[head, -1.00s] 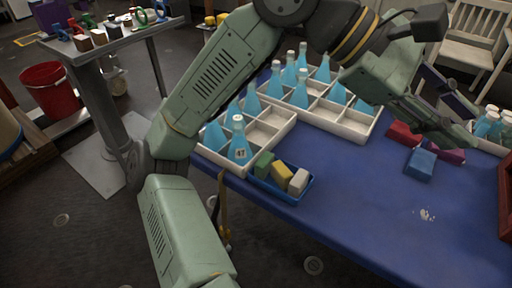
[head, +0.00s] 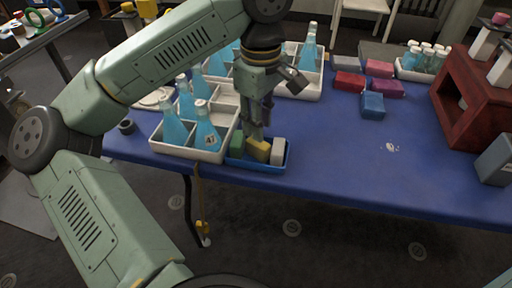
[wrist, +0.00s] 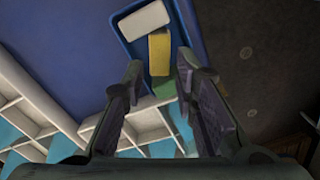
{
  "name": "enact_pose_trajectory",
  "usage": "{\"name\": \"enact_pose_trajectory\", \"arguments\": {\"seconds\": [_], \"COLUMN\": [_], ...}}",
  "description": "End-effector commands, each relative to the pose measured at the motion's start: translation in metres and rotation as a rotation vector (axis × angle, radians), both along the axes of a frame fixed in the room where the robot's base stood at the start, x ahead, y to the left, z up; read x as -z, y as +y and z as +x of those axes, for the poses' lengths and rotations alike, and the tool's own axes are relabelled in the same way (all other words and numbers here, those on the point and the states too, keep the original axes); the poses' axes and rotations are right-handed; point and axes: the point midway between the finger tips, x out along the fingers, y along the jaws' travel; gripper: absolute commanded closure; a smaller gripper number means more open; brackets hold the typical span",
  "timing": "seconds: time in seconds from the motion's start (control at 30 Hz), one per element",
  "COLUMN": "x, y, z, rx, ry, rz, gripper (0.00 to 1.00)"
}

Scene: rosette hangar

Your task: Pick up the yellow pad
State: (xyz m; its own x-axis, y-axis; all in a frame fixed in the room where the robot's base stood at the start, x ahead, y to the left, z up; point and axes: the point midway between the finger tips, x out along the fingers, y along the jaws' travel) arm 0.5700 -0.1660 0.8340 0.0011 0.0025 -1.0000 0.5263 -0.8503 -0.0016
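The yellow pad (head: 258,150) stands in a small blue tray (head: 247,162) at the table's front edge, between a green pad (head: 237,143) and a white pad (head: 278,151). My gripper (head: 257,132) points down just above the yellow pad. In the wrist view my gripper (wrist: 160,75) is open, with a finger on each side of the line to the yellow pad (wrist: 159,55). I cannot tell whether the fingers touch it. The white pad (wrist: 144,18) lies beyond it, and the green pad is partly hidden near the fingers.
White divided crates (head: 205,152) with blue bottles stand left of and behind the tray. Red, pink and blue blocks (head: 373,106) lie to the right, near a dark red rack (head: 470,115). The blue table (head: 330,140) is clear right of the tray.

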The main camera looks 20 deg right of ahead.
Motion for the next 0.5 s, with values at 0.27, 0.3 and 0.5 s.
{"name": "enact_pose_trajectory", "arguments": {"seconds": [0.27, 0.3, 0.5], "x": [0.033, 0.039, 0.067], "y": [-0.001, -0.001, -0.001], "z": [-0.001, -0.002, -0.002], "rx": [0.001, 0.001, -0.001], "ry": [0.003, 0.004, 0.003], "rz": [-0.002, -0.003, -0.002], "gripper": [0.73, 0.73, 0.73]}}
